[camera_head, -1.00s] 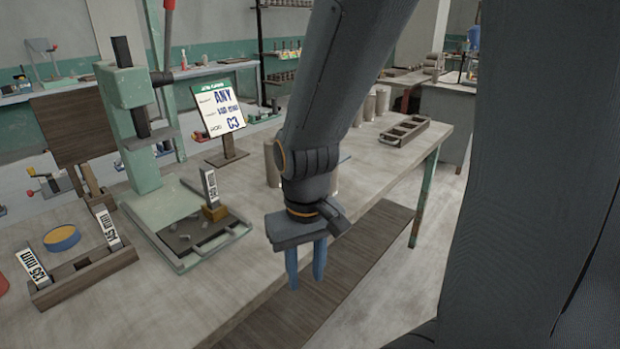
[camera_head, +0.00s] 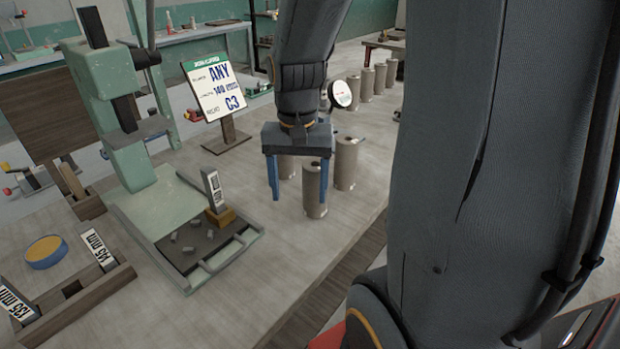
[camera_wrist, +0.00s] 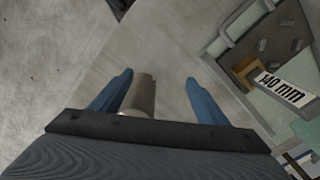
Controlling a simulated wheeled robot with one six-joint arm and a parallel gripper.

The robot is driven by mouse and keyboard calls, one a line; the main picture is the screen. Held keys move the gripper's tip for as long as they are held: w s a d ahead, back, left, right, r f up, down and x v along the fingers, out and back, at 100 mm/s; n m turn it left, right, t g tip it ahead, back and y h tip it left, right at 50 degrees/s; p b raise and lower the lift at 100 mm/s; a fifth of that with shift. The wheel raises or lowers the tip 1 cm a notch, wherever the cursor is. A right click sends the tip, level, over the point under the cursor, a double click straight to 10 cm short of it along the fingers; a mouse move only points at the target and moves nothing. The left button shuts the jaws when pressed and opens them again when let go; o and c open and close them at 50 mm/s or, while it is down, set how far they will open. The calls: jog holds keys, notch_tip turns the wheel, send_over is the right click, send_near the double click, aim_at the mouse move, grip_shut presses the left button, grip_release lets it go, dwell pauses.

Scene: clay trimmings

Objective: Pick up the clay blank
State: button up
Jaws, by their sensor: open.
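Several grey-brown cylindrical clay blanks stand upright on the bench.
A green press (camera_head: 125,150) with a tray (camera_head: 185,278) of clay scraps and a 140 mm block (camera_head: 213,190) stands left. A sign (camera_head: 213,90) reads ANY and C3. More blanks (camera_head: 367,85) stand behind. A wooden rack (camera_head: 85,285) holds 135 and 145 mm blocks.

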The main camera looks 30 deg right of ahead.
aim_at(319, 164)
jog(key=d+r+m, duration=0.1)
jog(key=d, duration=0.1)
jog(key=w+d+r+m, duration=0.1)
jog(key=d+m, duration=0.1)
jog(key=w+d+r+m+p, duration=0.1)
jog(key=d, duration=0.1)
jog(key=shift+d+r+m, duration=0.1)
jog(key=shift+r+m, duration=0.3)
jog(key=shift+d, duration=0.25)
jog(key=shift+f+m, duration=0.3)
jog(key=shift+f, duration=0.55)
jog(key=shift+w+a+f+p, duration=0.1)
jog(key=shift+a+f+p, duration=0.15)
jog(key=shift+f, duration=0.75)
jog(key=shift+w+a+f+p, duration=0.1)
jog(key=shift+f+p, duration=0.2)
jog(key=shift+f, duration=0.65)
jog(key=shift+a+f+p, duration=0.2)
jog(key=shift+f+p, duration=0.05)
jog(key=shift+f, duration=0.75)
jog(key=shift+r, duration=0.1)
jog(key=c, duration=1.6)
